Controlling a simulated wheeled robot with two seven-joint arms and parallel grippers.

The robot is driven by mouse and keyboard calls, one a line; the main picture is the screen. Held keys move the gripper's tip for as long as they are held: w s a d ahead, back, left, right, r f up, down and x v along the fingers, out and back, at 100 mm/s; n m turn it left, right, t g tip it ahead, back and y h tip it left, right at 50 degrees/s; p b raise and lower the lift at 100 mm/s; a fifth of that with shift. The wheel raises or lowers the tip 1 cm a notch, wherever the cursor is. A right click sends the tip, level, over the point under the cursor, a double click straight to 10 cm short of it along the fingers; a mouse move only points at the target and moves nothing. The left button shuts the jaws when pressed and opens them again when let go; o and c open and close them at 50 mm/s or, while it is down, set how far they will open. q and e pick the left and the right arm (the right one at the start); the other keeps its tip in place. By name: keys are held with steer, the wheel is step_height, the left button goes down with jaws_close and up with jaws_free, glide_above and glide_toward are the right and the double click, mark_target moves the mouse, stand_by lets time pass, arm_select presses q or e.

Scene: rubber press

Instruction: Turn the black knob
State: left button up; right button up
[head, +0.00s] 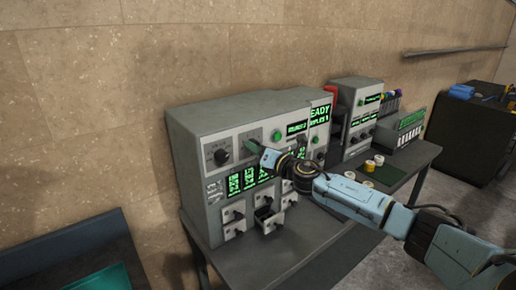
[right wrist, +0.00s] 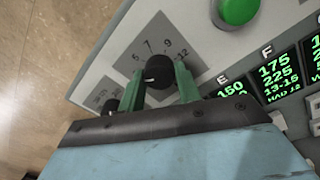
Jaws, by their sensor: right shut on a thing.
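In the head view my right gripper (head: 252,148) reaches the upper front panel from the right and hides the gripped knob. My left gripper is not in view.
A second black knob (head: 221,156) is left of the gripper. A green button (head: 276,135) is just right of the dial. Lit green displays (head: 240,181) and several switches lie below. The grey table (head: 310,250) has clear room in front; small rolls (head: 369,167) stand farther right.

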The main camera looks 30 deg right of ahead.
steer(key=shift+n, duration=0.3)
steer(key=o, duration=1)
steer(key=shift+c, duration=0.2)
steer(key=shift+s, duration=0.1)
steer(key=s+d+b, duration=0.1)
steer(key=s+b, duration=0.3)
steer(key=s, duration=0.9)
steer(key=shift+d+f, duration=0.15)
steer(key=shift+d, duration=0.2)
steer(key=shift+c, duration=0.4)
